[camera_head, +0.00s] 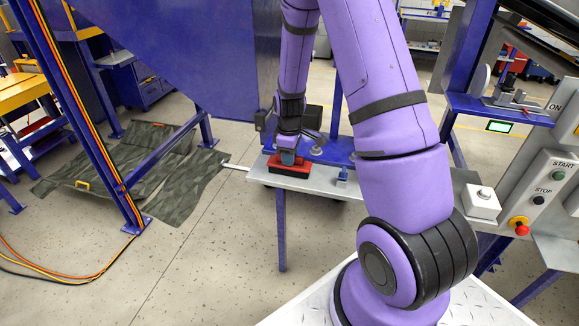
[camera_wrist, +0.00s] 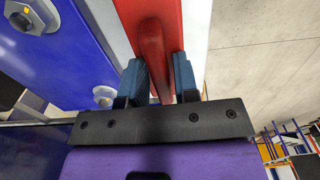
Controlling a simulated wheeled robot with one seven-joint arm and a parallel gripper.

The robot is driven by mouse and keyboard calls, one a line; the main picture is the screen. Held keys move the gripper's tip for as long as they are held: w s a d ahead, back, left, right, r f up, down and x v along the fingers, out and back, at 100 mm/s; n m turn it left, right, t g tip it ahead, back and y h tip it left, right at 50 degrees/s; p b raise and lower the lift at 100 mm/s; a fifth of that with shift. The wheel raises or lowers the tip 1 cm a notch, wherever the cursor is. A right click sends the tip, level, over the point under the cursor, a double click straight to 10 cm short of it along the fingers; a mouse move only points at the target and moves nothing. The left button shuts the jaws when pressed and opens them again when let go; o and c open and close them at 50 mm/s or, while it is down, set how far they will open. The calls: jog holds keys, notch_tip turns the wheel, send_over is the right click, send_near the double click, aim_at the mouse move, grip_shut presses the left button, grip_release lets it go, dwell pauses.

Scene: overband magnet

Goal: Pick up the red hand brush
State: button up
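The red hand brush (camera_head: 289,163) lies on the grey bench top (camera_head: 325,183), near its left end, with dark bristles below its red body. It also shows in the wrist view (camera_wrist: 178,25), where its raised handle runs towards me. My gripper (camera_head: 288,156) is down at the brush from above. In the wrist view, my two blue fingers (camera_wrist: 160,78) stand on either side of the handle. They are apart, with the handle between them; firm contact on both sides does not show. The brush rests on the bench.
A blue beam (camera_wrist: 60,50) with bolts runs close beside the brush. A small blue part (camera_head: 342,174) stands on the bench to the right. A white switch box (camera_head: 482,200) is further right. A dark green tarp (camera_head: 150,165) lies on the floor at left.

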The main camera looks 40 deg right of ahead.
grip_shut()
notch_tip(320, 180, up, 10)
jog(key=shift+r, duration=0.1)
dwell(0.4)
